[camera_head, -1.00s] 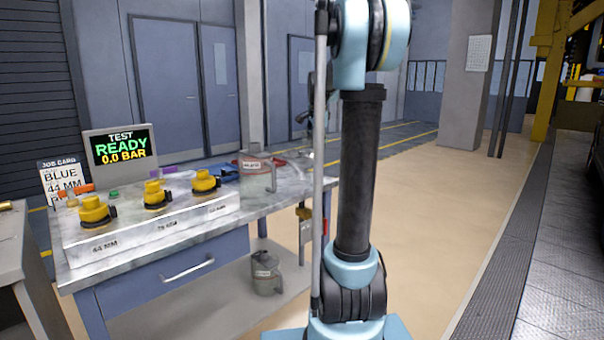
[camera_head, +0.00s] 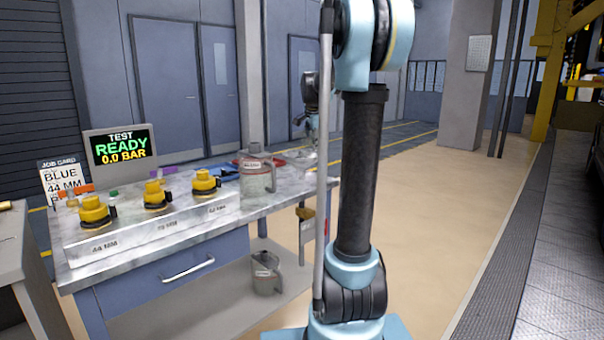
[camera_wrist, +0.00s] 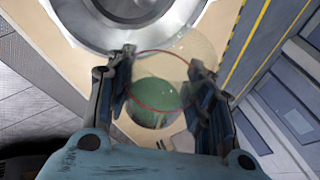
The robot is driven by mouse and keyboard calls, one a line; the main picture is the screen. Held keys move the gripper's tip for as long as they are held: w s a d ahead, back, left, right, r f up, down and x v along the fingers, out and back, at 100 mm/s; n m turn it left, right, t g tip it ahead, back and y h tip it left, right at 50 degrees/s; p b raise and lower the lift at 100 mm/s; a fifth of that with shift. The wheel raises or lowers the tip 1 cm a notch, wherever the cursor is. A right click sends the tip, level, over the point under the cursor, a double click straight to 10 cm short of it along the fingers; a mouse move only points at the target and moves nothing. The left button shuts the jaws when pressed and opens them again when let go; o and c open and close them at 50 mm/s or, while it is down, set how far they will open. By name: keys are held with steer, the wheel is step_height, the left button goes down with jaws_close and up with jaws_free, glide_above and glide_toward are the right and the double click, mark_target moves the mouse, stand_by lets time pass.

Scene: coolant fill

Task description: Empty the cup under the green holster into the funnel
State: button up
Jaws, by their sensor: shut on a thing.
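In the wrist view my gripper (camera_wrist: 165,85) is shut on a clear cup (camera_wrist: 200,52) with a thin red ring around it. A round green patch shows within the cup's outline; I cannot tell whether it is liquid in the cup or something seen through it. In the head view my gripper (camera_head: 311,112) is beyond the bench's far right end, partly hidden by my arm. The cup is too small to make out clearly there. I cannot pick out the green holster or the funnel for certain.
A bench (camera_head: 215,228) stands at left with several yellow-capped fittings and a screen (camera_head: 120,146) reading READY. A clear jug (camera_head: 257,177) stands near its right end, another jug (camera_head: 266,272) on the lower shelf. Yellow and red items hang at the bench's right end. Open floor lies right.

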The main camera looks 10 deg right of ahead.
steer(key=shift+a+r, duration=0.1)
steer(key=shift+r, duration=0.05)
stand_by(0.3)
steer(key=shift+d+f+y, duration=0.3)
steer(key=shift+f+y, duration=0.05)
steer(key=shift+y, duration=0.05)
steer(key=shift+w+d+r+m+g+y, duration=0.2)
steer(key=shift+d+g+y, duration=0.05)
steer(key=shift+d+y, duration=0.2)
steer(key=shift+w+d+r+m+g+y, duration=0.2)
steer(key=shift+d+g+y, duration=0.1)
steer(key=shift+y, duration=0.15)
steer(key=shift+s+a, duration=0.1)
steer(key=shift+a, duration=0.05)
steer(key=shift+r+y, duration=0.1)
steer(key=shift+y, duration=0.2)
